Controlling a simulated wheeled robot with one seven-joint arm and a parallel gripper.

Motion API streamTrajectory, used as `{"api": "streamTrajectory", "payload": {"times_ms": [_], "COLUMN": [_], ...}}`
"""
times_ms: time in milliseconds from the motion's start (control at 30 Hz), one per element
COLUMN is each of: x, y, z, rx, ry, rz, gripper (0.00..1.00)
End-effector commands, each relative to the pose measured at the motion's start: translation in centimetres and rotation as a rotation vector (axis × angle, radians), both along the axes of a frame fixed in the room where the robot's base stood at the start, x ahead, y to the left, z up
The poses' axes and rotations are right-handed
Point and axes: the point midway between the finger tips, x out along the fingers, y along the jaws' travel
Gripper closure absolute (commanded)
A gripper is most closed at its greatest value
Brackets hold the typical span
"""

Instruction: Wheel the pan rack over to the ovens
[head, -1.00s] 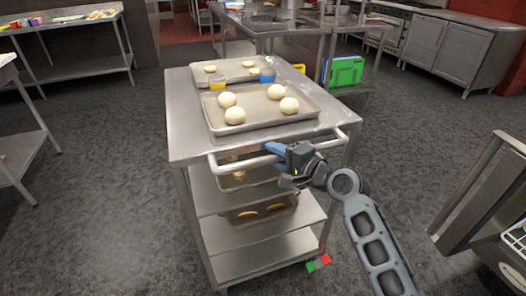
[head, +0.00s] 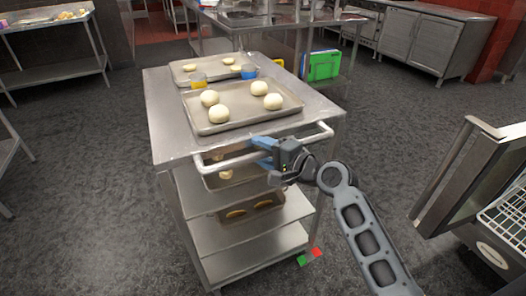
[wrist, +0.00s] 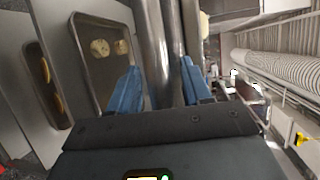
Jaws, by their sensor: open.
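The pan rack (head: 165,132) is a steel cart with shelves in the middle of the head view. A tray (head: 240,127) of dough balls and a second tray (head: 190,72) lie on its top, and more trays sit on its shelves. A push-handle bar (head: 300,138) runs along its near side. My gripper (head: 264,153) is at this handle with its blue fingers apart. In the wrist view the handle bar (wrist: 170,70) passes between the two open fingers. I cannot tell whether either finger touches it. An open oven-like unit (head: 490,200) stands at the right.
Steel cabinets (head: 420,40) line the back right. A steel table (head: 60,72) stands at the back left, and a worktable with a green box (head: 322,66) is behind the rack. Grey floor is clear left and right of the rack.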

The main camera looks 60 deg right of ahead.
Motion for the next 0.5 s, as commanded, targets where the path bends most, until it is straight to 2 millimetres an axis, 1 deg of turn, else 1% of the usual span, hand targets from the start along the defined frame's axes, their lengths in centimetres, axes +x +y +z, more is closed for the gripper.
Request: {"api": "streamTrajectory", "payload": {"times_ms": [167, 267, 500], "x": [-0.4, -1.6, -5.4], "y": [0.1, 0.3, 1.1], "z": [0.1, 0.1, 0.8], "rx": [-0.001, 0.0, 0.0], "ry": [-0.001, 0.001, 0.001], "rz": [-0.001, -0.002, -0.001], "gripper": [0.52, 0.52, 0.52]}}
